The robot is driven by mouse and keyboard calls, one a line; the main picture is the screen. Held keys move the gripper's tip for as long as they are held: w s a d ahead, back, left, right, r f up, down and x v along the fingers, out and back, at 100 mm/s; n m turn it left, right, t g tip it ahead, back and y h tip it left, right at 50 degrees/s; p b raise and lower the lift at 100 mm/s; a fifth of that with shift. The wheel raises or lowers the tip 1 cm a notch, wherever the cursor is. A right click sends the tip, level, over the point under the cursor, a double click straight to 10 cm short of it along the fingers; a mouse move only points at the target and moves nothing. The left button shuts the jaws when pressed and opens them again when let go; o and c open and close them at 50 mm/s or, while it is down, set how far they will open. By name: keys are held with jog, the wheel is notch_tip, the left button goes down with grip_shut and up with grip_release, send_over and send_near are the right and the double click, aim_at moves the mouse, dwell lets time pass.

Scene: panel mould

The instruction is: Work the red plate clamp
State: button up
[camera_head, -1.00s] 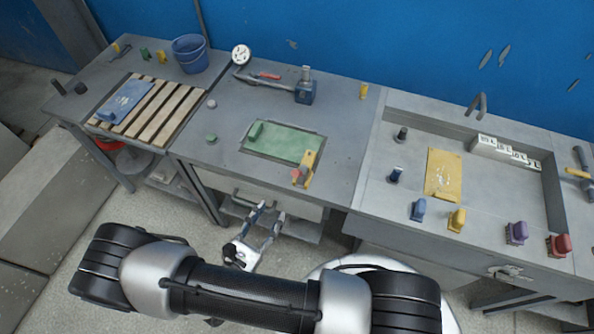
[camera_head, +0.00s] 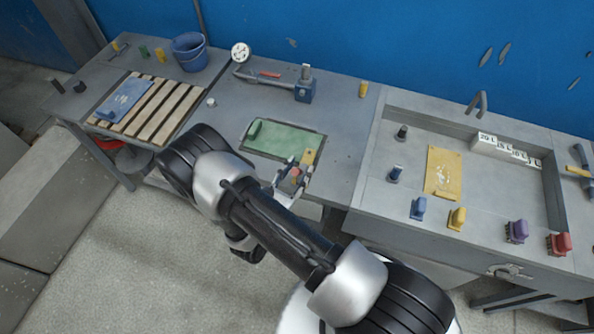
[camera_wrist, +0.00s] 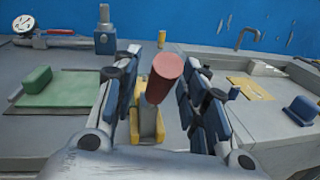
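The red plate clamp has a red knob (camera_wrist: 164,76) on a yellow base (camera_wrist: 147,130), at the front right corner of the green plate (camera_head: 284,139). In the head view the clamp's yellow part (camera_head: 309,156) shows just beyond my fingers. My gripper (camera_head: 291,175) is at the clamp, by the bench's front edge. In the wrist view my gripper (camera_wrist: 160,110) is open, with one finger on each side of the red knob. Gaps show between the knob and the fingers, so it is not gripped. The lower part of the clamp is partly hidden. The green plate (camera_wrist: 68,88) lies to the left.
A blue vice-like block (camera_head: 305,90) and a pipe with a gauge (camera_head: 240,52) stand behind the plate. On the right are a yellow plate (camera_head: 443,173) and several coloured clamps, including a blue one (camera_head: 418,208). A slatted rack (camera_head: 152,124) is on the left.

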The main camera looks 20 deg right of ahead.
jog(key=shift+c, duration=0.6)
grip_shut()
